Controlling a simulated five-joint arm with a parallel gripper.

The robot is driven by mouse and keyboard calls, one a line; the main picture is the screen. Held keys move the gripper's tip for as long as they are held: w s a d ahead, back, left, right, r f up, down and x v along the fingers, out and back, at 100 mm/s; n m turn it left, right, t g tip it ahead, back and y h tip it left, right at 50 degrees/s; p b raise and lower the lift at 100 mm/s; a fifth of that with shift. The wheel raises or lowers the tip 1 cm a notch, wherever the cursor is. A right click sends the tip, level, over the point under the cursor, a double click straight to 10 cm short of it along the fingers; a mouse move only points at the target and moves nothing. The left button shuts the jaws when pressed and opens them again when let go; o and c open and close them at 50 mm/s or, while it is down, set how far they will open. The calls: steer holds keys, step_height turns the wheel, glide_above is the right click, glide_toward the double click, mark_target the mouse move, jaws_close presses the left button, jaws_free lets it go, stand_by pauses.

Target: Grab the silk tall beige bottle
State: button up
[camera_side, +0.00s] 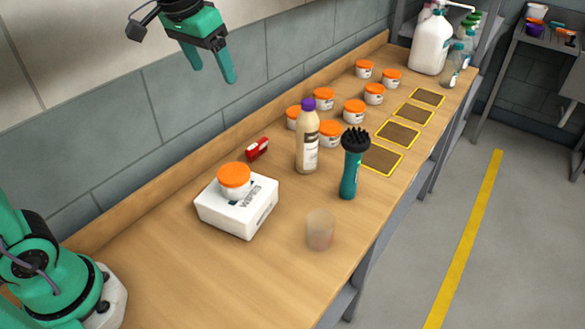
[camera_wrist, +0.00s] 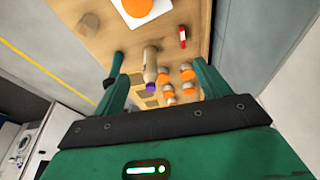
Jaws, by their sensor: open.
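The tall beige bottle (camera_side: 306,140) with a purple cap stands upright on the wooden bench in the side view, its label facing the camera. In the wrist view the bottle (camera_wrist: 150,66) shows beyond my fingers, between them, with its purple cap toward me. My gripper (camera_side: 214,76) is open and empty, high above the bench near the wall, well above and to the left of the bottle in the side view. Its two green fingers (camera_wrist: 158,75) are spread apart in the wrist view and touch nothing.
A teal brush (camera_side: 350,172) stands close right of the bottle, and orange-lidded jars (camera_side: 329,133) stand close behind it. A red item (camera_side: 257,149), a white scale (camera_side: 237,210) bearing a jar, and a clear cup (camera_side: 320,230) are nearer.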

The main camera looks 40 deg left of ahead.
steer(key=w+d+f+g, duration=0.2)
steer(key=w+d, duration=0.1)
steer(key=w, duration=0.9)
steer(key=g, duration=0.1)
glide_above(308, 114)
steer(key=w+a, duration=0.1)
steer(key=shift+m, duration=0.3)
steer(key=f, duration=0.8)
steer(key=shift+a, duration=0.2)
steer(key=shift+w+d+f, duration=0.15)
steer(key=shift+w+f, duration=0.15)
steer(key=shift+f, duration=0.1)
steer(key=shift+f, duration=0.1)
steer(key=shift+f, duration=1.2)
steer(key=shift+s+d+f, duration=0.1)
steer(key=shift+f, duration=2.5)
